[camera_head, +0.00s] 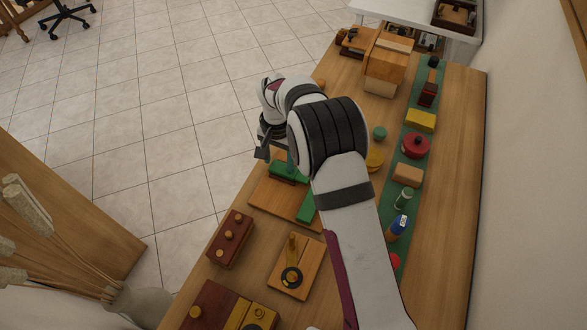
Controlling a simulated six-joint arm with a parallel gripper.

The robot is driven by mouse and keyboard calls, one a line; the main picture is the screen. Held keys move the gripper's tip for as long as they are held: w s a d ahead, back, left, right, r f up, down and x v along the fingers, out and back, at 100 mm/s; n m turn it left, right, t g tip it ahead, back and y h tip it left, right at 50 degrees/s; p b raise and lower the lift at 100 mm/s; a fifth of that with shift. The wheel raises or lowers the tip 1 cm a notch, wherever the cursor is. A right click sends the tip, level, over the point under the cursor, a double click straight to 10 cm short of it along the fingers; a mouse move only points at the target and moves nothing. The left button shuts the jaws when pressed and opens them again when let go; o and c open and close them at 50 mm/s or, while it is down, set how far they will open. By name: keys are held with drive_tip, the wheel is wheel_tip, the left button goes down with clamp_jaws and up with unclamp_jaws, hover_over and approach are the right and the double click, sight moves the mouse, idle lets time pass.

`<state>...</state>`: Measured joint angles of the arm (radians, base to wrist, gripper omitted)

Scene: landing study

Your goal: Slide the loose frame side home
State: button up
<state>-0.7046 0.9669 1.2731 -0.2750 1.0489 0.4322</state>
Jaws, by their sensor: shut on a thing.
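A wooden board (265,197) lies on the table with green bars on it. One green bar (286,174) lies along its far part and another green bar (306,208) lies at its right side, partly hidden by my arm. My gripper (276,157) is over the far edge of the board, at the far green bar, with one dark finger showing at the left. It is shut on a green piece there, which I take to be the loose frame side. The arm hides much of the grip and of the frame, so I cannot tell how the pieces meet.
A dark red block with knobs (230,238) and a wooden plate with a knob (295,267) stand nearer. Right of my arm, a green strip (411,146) bears a red round pot (416,145), a blue bottle (397,228) and several blocks. Wooden boxes (388,60) stand at the far end.

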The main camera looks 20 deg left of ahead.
drive_tip(key=shift+d+f, duration=0.8)
drive_tip(key=shift+d, duration=0.1)
drive_tip(key=c, duration=0.4)
drive_tip(key=shift+d, duration=0.25)
clamp_jaws()
drive_tip(key=shift+d, duration=2.75)
drive_tip(key=o, duration=0.7)
unclamp_jaws()
drive_tip(key=shift+r, duration=0.1)
drive_tip(key=shift+a+r, duration=0.2)
drive_tip(key=shift+r, duration=2.3)
